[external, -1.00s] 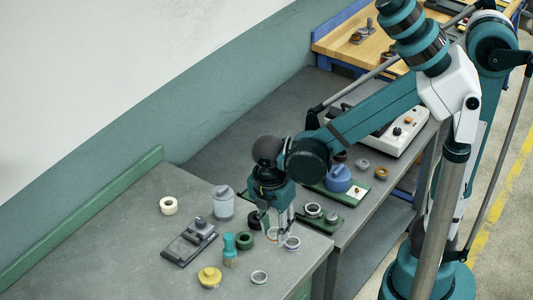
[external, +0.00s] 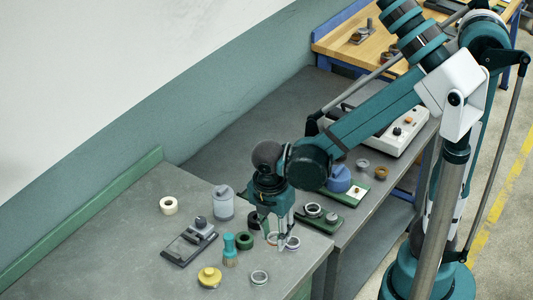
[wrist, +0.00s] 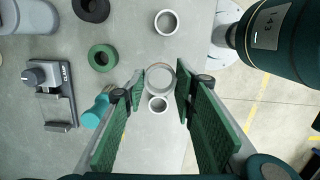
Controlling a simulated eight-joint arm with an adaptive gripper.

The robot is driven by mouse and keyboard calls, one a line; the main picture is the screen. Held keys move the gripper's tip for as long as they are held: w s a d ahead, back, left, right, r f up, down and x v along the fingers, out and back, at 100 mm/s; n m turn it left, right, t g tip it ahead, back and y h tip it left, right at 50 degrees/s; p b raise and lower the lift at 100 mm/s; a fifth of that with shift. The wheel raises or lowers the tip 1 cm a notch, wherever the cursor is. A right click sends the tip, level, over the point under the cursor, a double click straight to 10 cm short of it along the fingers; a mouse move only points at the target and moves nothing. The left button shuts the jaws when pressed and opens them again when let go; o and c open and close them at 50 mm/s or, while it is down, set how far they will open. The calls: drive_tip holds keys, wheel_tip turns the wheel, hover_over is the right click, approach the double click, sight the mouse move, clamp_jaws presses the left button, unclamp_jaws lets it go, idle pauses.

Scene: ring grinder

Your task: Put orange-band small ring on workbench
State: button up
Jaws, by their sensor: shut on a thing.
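My gripper (external: 276,241) is over the near grey workbench (external: 130,222), fingers pointing down. In the wrist view its two green-padded fingers (wrist: 160,79) are shut on a small pale metal ring (wrist: 160,78). This ring also shows between the fingertips in the external view (external: 272,238). Two other grey rings lie on the bench close by, one (external: 293,242) right of the fingers and one (external: 259,277) in front.
A green ring (external: 245,241), teal brush (external: 229,251), black ring (wrist: 92,8), clamp block (external: 190,242), yellow piece (external: 210,277), cream ring (external: 168,205) and grey canister (external: 222,204) stand left of my gripper. The bench's right edge is near. Open bench lies far left.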

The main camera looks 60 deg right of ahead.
hover_over(275, 262)
drive_tip(key=shift+a+f+b, duration=0.2)
drive_tip(key=shift+f+b, duration=0.2)
drive_tip(key=shift+f, duration=1.75)
drive_tip(key=shift+f+b, duration=0.5)
drive_tip(key=shift+f, duration=1.55)
drive_tip(key=shift+f, duration=0.2)
drive_tip(key=o, duration=0.9)
drive_tip(key=shift+r, duration=0.15)
drive_tip(key=shift+a+r+p, duration=0.25)
drive_tip(key=shift+r+p, duration=0.15)
drive_tip(key=shift+r, duration=1.6)
drive_tip(key=shift+a+r+p, duration=0.2)
drive_tip(key=shift+r+p, duration=0.25)
drive_tip(key=shift+r, duration=1.55)
drive_tip(key=shift+a+r+p, duration=0.25)
drive_tip(key=shift+r+p, duration=0.15)
drive_tip(key=shift+r, duration=1.6)
